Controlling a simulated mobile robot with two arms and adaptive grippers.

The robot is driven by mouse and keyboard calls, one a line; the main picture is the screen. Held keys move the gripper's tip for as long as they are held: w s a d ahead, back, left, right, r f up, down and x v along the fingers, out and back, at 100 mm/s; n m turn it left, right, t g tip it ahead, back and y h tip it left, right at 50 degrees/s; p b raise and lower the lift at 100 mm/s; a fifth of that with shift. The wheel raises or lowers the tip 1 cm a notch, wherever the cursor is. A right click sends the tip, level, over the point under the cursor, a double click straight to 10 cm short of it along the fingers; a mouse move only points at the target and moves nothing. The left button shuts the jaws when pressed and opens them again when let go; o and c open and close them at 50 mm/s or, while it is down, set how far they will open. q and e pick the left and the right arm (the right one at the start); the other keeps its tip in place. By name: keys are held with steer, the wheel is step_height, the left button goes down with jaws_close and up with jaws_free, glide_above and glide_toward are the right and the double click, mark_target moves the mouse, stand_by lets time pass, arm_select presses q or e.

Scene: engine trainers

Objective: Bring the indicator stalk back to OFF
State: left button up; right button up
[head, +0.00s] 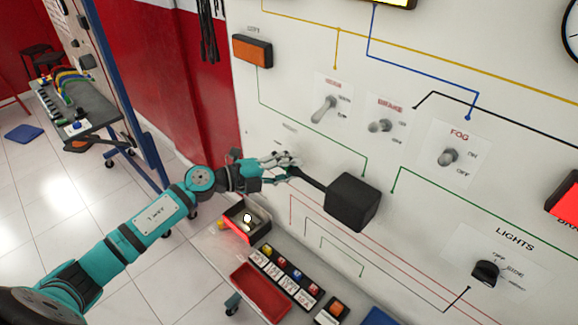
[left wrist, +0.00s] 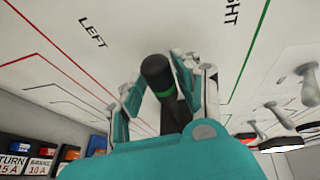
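The indicator stalk (head: 312,183) is a thin black lever that sticks out to the left, tilted slightly up, from a black box (head: 353,202) on the white panel. My left gripper (head: 287,165) is at the stalk's free end. In the left wrist view the stalk's black tip with a green band (left wrist: 158,76) stands between the open fingers (left wrist: 153,88). It is close to the right finger, with a gap to the left one; contact cannot be told. LEFT and RIGHT labels show on the panel on either side. Any OFF mark for the stalk is not readable. My right gripper is out of view.
Toggle switches (head: 380,126) and a LIGHTS knob (head: 486,272) are on the panel around the box. The floor at left is mostly clear.

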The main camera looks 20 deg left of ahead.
arm_select(q)
steer(key=shift+o, duration=1)
steer(key=shift+r, duration=0.1)
steer(key=shift+s+a, duration=0.1)
steer(key=shift+a, duration=0.05)
steer(key=v, duration=1.1)
steer(key=shift+s+a, duration=0.3)
